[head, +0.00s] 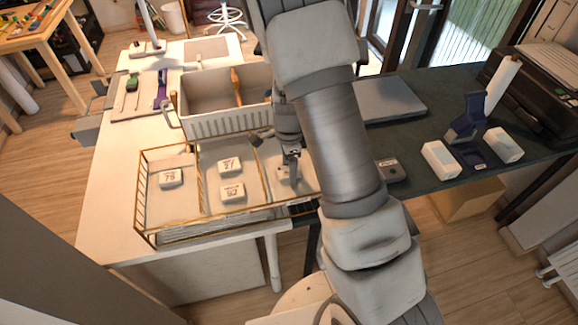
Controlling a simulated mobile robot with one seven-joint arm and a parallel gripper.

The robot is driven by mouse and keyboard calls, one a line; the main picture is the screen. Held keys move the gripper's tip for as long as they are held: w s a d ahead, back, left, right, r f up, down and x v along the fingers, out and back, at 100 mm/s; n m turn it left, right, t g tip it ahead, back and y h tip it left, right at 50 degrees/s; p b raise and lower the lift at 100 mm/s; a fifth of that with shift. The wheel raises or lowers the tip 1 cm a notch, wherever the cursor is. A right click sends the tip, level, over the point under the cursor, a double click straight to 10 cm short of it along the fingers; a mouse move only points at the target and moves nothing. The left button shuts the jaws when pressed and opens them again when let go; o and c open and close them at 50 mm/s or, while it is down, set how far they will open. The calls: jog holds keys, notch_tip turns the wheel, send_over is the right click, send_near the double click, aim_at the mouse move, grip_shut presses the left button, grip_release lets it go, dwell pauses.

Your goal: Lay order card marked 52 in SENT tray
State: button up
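A gold wire-framed tray (146,215) with three compartments stands on the white table. A white card (171,178) that seems to read 78 lies in its left compartment. Two white cards lie in the middle compartment: the upper one (230,165) seems to read 27, and the lower one (232,191) seems to read 52, though the print is small. Another small pale block (283,173) shows in the right compartment, partly behind my gripper. My gripper (290,178) points down into the right compartment, at or beside that block. Its fingers are too small to read. I see no legible SENT label.
A white bin (215,124) with a wooden divider stands behind the tray. Right of my arm, a dark worktop holds a grey slab (388,99), a small grey box (391,170), white blocks (439,159) and a blue stand (467,120). The table left of the tray is clear.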

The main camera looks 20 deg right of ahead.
jog(key=shift+r, duration=0.1)
jog(key=s+r+n+t+y+p, duration=0.1)
jog(key=s+r+n, duration=0.1)
jog(key=r, duration=0.9)
jog(key=s+r+n, duration=0.3)
jog(key=r, duration=0.7)
jog(key=s+r+n+t, duration=0.2)
jog(key=s+r+n, duration=0.3)
jog(key=s+n, duration=0.1)
jog(key=s+r+n+t+h, duration=0.1)
jog(key=s+r+n+t, duration=0.1)
jog(key=s+r+n, duration=0.3)
jog(key=s+n, duration=0.2)
jog(key=s, duration=0.2)
jog(key=shift+s+r+t, duration=0.25)
jog(key=shift+t, duration=0.05)
